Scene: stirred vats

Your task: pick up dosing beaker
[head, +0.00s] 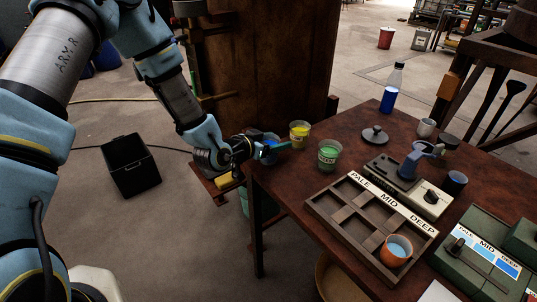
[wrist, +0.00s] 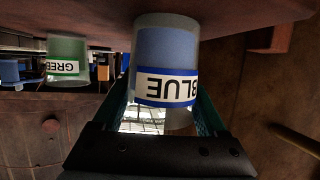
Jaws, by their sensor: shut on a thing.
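My gripper (head: 274,149) is shut on a translucent beaker with blue contents (head: 268,157), beside the left edge of the table. In the wrist view, which is upside down, the beaker (wrist: 167,50) sits between my fingers (wrist: 165,103) and its label reads BLUE. I cannot tell whether its base touches a surface. A yellow-filled beaker (head: 299,133) stands close to its right. A green-labelled beaker (head: 329,153) stands further right on the table and also shows in the wrist view (wrist: 67,58).
The dark wooden table (head: 285,187) holds a tray marked PALE, MID, DEEP (head: 338,213) with an orange cup (head: 396,251) in it. A blue bottle (head: 390,92), grey lid (head: 375,135) and pale device (head: 412,185) stand behind. A black bin (head: 131,165) is on the floor.

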